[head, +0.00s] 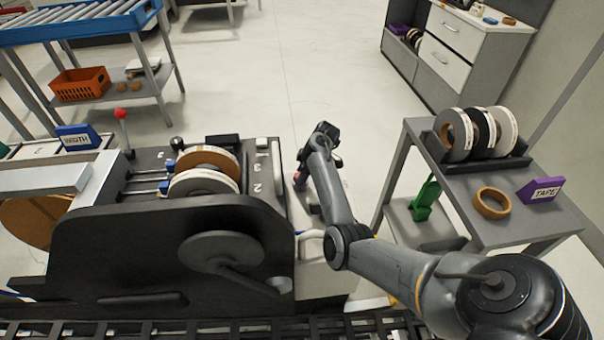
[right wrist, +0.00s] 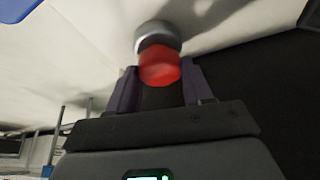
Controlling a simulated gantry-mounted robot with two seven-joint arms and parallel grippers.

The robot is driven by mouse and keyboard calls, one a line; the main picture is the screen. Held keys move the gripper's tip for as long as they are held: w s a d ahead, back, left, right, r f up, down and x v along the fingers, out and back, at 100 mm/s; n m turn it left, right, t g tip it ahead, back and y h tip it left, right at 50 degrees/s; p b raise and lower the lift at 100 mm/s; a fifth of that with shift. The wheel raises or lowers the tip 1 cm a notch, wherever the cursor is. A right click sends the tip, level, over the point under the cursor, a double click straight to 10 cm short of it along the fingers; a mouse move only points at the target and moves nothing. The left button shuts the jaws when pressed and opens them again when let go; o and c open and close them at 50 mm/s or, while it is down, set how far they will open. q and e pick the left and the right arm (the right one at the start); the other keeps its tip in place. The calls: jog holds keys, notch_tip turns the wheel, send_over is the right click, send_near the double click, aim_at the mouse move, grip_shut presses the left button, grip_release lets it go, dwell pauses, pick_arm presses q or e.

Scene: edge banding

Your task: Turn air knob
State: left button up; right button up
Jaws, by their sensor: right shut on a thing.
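The air knob (right wrist: 160,68) is red and round with a grey collar behind it. It sits on the light side of the edge banding machine. In the right wrist view it lies between the two purple fingers of my right gripper (right wrist: 152,88), which is shut on it. In the head view my right gripper (head: 300,180) is at the machine's right side, its fingers partly hidden and small, and the knob cannot be made out clearly. My left gripper is in neither view.
The machine (head: 150,240) carries two tape rolls (head: 203,172) and a red-tipped lever (head: 120,114). A grey cart (head: 545,220) at right holds more rolls, a tape ring (head: 491,203) and a purple TAPE sign (head: 541,190). Floor between machine and cart is partly free.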

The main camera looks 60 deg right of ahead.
jog(key=shift+r+m+p, duration=0.15)
jog(key=shift+m+p, duration=0.25)
jog(key=shift+p, duration=0.35)
jog(key=m+h+p, duration=0.1)
jog(key=m+p, duration=0.1)
jog(key=p, duration=0.1)
jog(key=m+h+p, duration=0.1)
jog(key=m+p, duration=0.1)
jog(key=p, duration=0.1)
jog(key=m+h+p, duration=0.1)
jog(key=m+p, duration=0.2)
jog(key=shift+a+r+p, duration=0.1)
jog(key=shift+a+p, duration=0.15)
jog(key=shift+p, duration=0.05)
jog(key=m+h+p, duration=0.1)
jog(key=m+p, duration=0.1)
jog(key=m, duration=0.1)
jog(key=shift+p, duration=0.4)
jog(key=shift+f+m, duration=0.2)
jog(key=shift+m, duration=0.3)
jog(key=shift+h, duration=0.3)
jog(key=o, duration=1)
jog(key=shift+f+g, duration=0.1)
jog(key=shift+g, duration=0.2)
